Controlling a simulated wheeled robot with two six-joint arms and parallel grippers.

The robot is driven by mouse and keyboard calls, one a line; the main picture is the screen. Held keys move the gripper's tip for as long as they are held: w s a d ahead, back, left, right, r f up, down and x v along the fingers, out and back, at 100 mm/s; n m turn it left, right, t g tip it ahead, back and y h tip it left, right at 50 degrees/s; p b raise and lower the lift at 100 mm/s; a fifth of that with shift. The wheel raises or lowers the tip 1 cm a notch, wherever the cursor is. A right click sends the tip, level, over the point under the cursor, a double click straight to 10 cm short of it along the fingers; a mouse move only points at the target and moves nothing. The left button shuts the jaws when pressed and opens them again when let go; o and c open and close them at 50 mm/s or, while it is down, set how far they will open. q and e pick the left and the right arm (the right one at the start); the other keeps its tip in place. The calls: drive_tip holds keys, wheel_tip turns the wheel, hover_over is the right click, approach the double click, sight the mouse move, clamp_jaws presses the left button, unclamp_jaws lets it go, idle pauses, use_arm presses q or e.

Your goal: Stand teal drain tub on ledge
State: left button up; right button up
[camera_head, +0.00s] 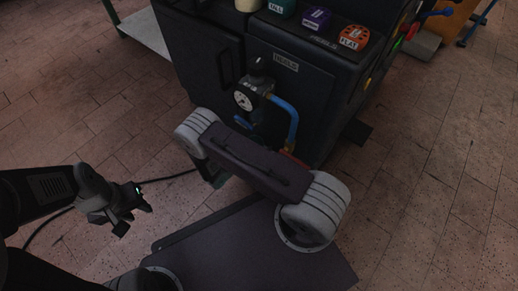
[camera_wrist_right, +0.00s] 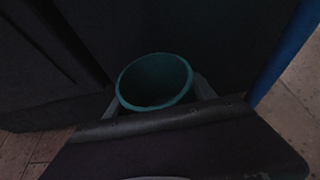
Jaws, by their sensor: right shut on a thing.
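The teal drain tub (camera_wrist_right: 155,82) shows in the right wrist view with its round open mouth facing the camera; its inside looks dark and empty. My right gripper (camera_wrist_right: 157,97) is shut on it, with grey finger parts at both sides of the tub. In the head view my right arm covers most of this spot, and only a dark green sliver of the tub (camera_head: 217,180) shows below the arm's elbow. My left gripper (camera_head: 135,211) is empty and open, low over the floor at the left. I cannot make out the ledge clearly in either view.
A dark machine cabinet (camera_head: 310,85) stands ahead, with a gauge (camera_head: 243,100), a valve and a blue hose (camera_head: 288,118) on its front. Several labelled coloured pieces sit on top, including an orange one (camera_head: 354,37). A black cable (camera_head: 165,178) lies on the floor. Floor at right is clear.

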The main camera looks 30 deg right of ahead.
drive_tip(key=shift+r, duration=0.2)
drive_tip(key=shift+f, duration=0.15)
drive_tip(key=o, duration=1.3)
drive_tip(key=p+v, duration=0.6)
drive_tip(key=v, duration=0.6)
drive_tip(key=shift+s, duration=0.1)
